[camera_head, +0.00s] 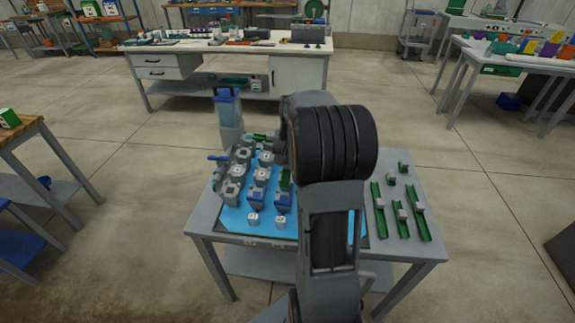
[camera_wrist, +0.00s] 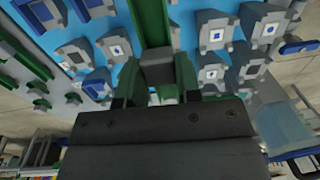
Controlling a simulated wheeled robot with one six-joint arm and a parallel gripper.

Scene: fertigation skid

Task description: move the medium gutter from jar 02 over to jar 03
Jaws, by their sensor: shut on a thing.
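In the wrist view my gripper (camera_wrist: 160,98) is shut on a green gutter with a grey grip block (camera_wrist: 158,68). Grey jar-like blocks with white, blue-marked tops stand on both sides, such as one at right (camera_wrist: 214,35) and one at left (camera_wrist: 117,47). Their numbers are not readable, so I cannot tell jar 02 from jar 03. In the head view my arm hides the gripper and held gutter.
Several grey blocks (camera_head: 262,178) stand on a blue mat (camera_head: 232,219) on the grey table (camera_head: 210,245). Green gutters (camera_head: 379,211) with grey blocks lie at the table's right side. A blue-topped clear container (camera_head: 229,118) stands at the back left. A workbench (camera_head: 215,46) stands farther back.

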